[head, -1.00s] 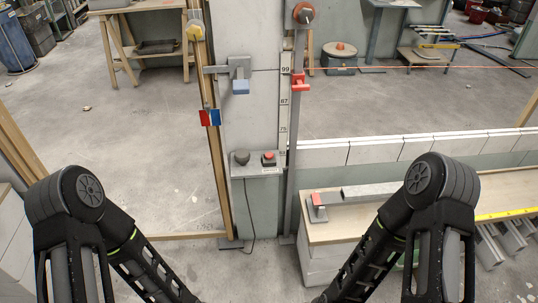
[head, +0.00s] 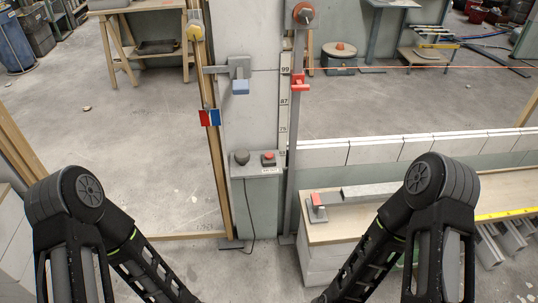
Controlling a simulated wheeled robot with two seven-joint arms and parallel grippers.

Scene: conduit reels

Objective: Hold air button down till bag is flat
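A grey control box (head: 257,187) stands at the middle against the pale wall panel. On its top are a dark round button (head: 241,157) and a red button (head: 268,157). A small label under the red button is too small to read, so I cannot tell which one is the air button. Nothing touches either button. I cannot make out a bag in this view. My two arms show at the lower left and lower right, but both grippers are below the picture.
A wooden bench (head: 350,223) with a red-ended metal lever (head: 318,206) stands at right. A blue-padded bracket (head: 240,80), a red clamp (head: 299,83) and a red-and-blue flag (head: 210,117) are on the posts above the box. A cable hangs from the box.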

